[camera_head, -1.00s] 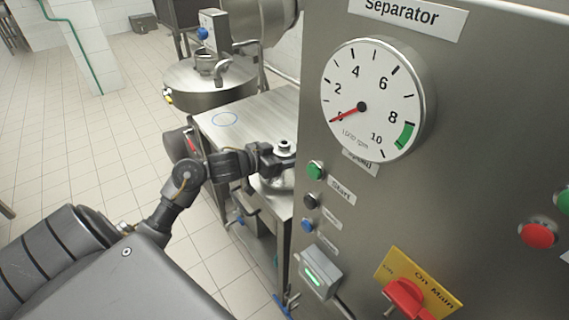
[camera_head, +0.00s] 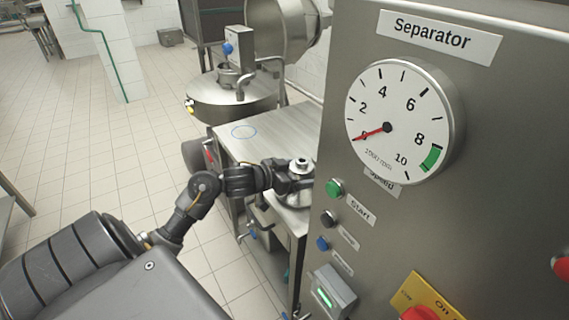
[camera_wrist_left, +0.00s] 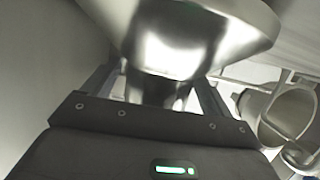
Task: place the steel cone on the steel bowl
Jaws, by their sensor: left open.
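My left gripper (camera_head: 292,181) is at the near end of the steel table, beside a small shiny steel piece with a round top, which looks like the steel cone (camera_head: 302,164). In the left wrist view the gripper (camera_wrist_left: 165,98) is open, its two fingers on either side of a steel neck that flares wide (camera_wrist_left: 185,40); this appears to be the cone. The steel below it, which may be the steel bowl (camera_head: 299,198), is partly hidden by the gripper and the panel. I cannot tell whether the cone rests on the bowl. My right gripper is out of view.
The separator panel (camera_head: 465,220), with gauge (camera_head: 400,118) and buttons, stands close on the right. The steel table (camera_head: 262,140) has a blue ring mark on its bare top. A round steel vessel (camera_head: 235,98) stands behind it. Tiled floor (camera_head: 100,140) is clear on the left.

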